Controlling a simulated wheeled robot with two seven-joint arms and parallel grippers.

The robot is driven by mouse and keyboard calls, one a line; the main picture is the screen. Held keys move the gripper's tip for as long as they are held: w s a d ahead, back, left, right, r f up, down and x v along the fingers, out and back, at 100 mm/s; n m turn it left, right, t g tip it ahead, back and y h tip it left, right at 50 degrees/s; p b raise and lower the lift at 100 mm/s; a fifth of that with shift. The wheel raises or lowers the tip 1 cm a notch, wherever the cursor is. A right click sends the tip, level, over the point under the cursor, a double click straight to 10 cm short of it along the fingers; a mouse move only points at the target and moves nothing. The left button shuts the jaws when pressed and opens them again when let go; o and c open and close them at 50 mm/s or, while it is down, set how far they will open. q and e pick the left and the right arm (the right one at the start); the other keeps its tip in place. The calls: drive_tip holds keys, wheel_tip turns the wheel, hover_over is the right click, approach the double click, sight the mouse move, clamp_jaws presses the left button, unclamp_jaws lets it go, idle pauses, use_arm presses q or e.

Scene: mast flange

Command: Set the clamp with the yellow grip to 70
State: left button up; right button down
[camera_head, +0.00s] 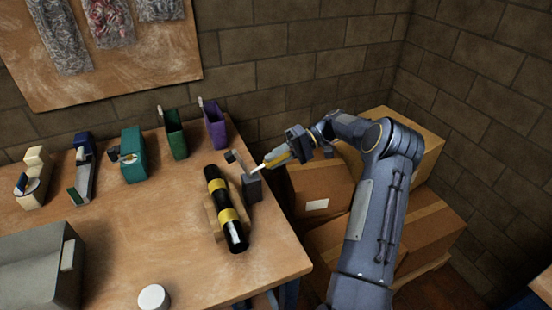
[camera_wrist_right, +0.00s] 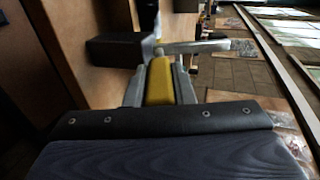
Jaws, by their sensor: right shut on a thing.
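The clamp is a dark block (camera_head: 252,187) near the table's right edge, with a pale lever ending in a yellow grip (camera_head: 277,158). My right gripper (camera_head: 287,152) is shut on the yellow grip, coming from the right. In the right wrist view the yellow grip (camera_wrist_right: 160,82) lies between the two fingers, with a pale bar (camera_wrist_right: 195,47) across its far end and the dark block (camera_wrist_right: 115,48) beyond. No scale or number on the clamp can be read. My left gripper is not in view.
A black cylinder with yellow bands (camera_head: 220,190) lies in a wooden cradle (camera_head: 211,218) just left of the clamp. Green (camera_head: 175,136) and purple (camera_head: 215,128) holders and several dispensers stand along the back. A grey box (camera_head: 35,262) and white round lid (camera_head: 153,297) are in front. Cardboard boxes (camera_head: 320,190) stand right of the table.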

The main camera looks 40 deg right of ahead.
drive_tip(key=c, duration=1.2)
unclamp_jaws()
drive_tip(key=shift+c, duration=0.2)
drive_tip(key=v, duration=0.7)
drive_tip(key=shift+d+b, duration=0.35)
drive_tip(key=shift+d, duration=0.05)
drive_tip(key=shift+d+r, duration=0.1)
